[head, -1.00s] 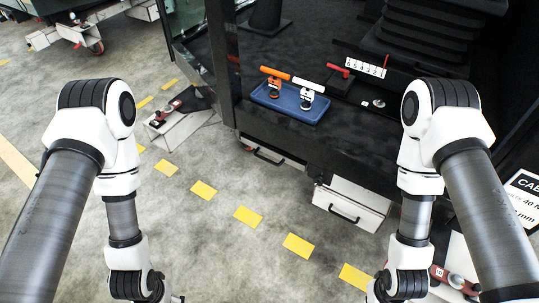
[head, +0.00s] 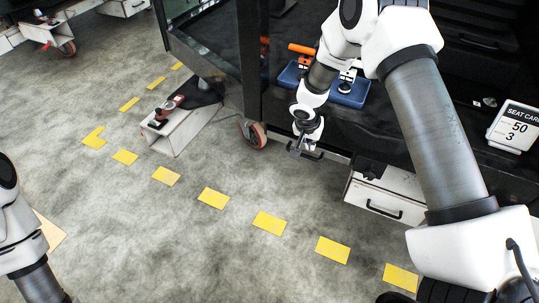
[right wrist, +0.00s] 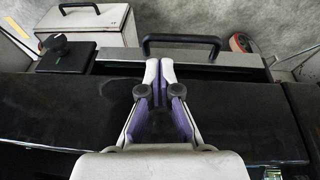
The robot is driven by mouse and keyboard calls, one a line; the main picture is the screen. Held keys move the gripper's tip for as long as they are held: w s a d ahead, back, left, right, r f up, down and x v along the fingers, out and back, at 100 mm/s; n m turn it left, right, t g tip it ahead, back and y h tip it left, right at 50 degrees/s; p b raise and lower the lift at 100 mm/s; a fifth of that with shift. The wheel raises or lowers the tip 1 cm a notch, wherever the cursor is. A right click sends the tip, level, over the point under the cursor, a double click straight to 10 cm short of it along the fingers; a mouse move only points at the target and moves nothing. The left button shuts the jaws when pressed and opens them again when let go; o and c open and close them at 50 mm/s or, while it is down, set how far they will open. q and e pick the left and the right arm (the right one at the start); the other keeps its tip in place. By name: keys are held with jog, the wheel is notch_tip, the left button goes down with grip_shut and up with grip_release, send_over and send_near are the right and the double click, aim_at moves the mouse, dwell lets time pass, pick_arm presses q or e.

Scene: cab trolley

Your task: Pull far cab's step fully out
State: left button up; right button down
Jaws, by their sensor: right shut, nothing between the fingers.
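A thin grey panel with a black bar handle, which looks like the step, sits under the dark cab's floor edge. Its handle (head: 318,155) is partly behind my right gripper in the head view. In the right wrist view the handle (right wrist: 181,40) stands out from the panel (right wrist: 195,71) just beyond the fingertips. The panel looks nearly flush with the cab edge. My right gripper (head: 307,149) is shut and empty, its fingertips (right wrist: 159,66) together over the panel, slightly left of the handle's middle. I cannot tell whether they touch it. My left gripper is out of view.
A white box with a black handle (head: 384,208) hangs under the cab, right of the panel. A red-rimmed caster (head: 254,134) and a white wedge-shaped stand (head: 174,133) are to the left. A blue tray (head: 352,97) lies on the cab floor. The yellow-dashed floor is open.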

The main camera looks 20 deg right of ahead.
pick_arm(q)
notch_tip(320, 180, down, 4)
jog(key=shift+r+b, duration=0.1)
jog(key=shift+b, duration=0.85)
pick_arm(e)
jog(key=w+d+f, duration=0.3)
jog(key=w+f, duration=0.1)
jog(key=f, duration=0.4)
jog(key=shift+w+f+t, duration=0.25)
jog(key=shift+t, duration=0.15)
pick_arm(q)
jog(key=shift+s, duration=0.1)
pick_arm(e)
jog(key=shift+s, duration=0.1)
